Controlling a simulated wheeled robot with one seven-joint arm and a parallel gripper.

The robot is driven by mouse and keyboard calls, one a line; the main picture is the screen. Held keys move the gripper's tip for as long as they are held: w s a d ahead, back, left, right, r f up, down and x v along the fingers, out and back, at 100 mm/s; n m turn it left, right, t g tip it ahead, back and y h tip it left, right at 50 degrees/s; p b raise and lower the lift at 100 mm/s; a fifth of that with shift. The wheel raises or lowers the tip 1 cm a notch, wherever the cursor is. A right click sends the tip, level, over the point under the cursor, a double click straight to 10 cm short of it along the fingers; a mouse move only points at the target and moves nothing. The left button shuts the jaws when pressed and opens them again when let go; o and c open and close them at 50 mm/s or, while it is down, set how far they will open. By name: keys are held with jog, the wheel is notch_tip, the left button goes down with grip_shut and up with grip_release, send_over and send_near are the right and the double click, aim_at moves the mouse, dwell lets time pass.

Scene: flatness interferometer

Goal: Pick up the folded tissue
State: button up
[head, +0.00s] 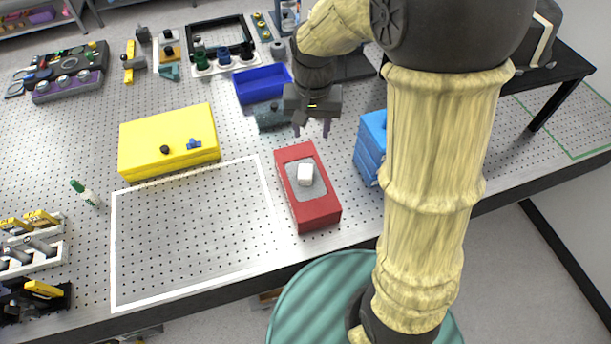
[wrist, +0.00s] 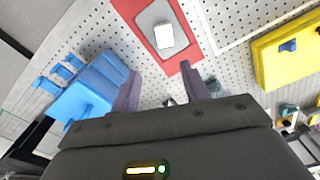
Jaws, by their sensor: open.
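The folded tissue (head: 305,174) is a small white block on a grey pad (head: 318,189) set in the top of a red box (head: 322,218). In the wrist view the tissue (wrist: 164,35) lies beyond my fingertips, near the top. My gripper (head: 312,129) is open and empty, above the table just behind the red box. In the wrist view its two purple fingers (wrist: 159,70) stand apart with nothing between them, and the tissue is clear of both.
A blue drawer box (head: 370,148) stands right of the red box. A yellow box (head: 168,142) is to the left, and a blue bin (head: 262,84) is behind. A white-outlined area (head: 195,235) of the perforated table is bare. A green-capped bottle (head: 84,191) stands far left.

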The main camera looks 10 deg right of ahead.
jog(key=shift+w+a+r, duration=0.1)
jog(key=shift+w+a, duration=0.4)
jog(key=shift+a, duration=0.25)
jog(key=p, duration=0.3)
send_over(304, 170)
notch_tip(304, 170, down, 12)
jog(key=shift+w+d+r, duration=0.1)
jog(key=shift+w+r, duration=0.05)
jog(key=shift+r, duration=0.1)
jog(key=shift+w+f, duration=0.15)
jog(key=shift+f, duration=0.3)
jog(key=shift+s, duration=0.2)
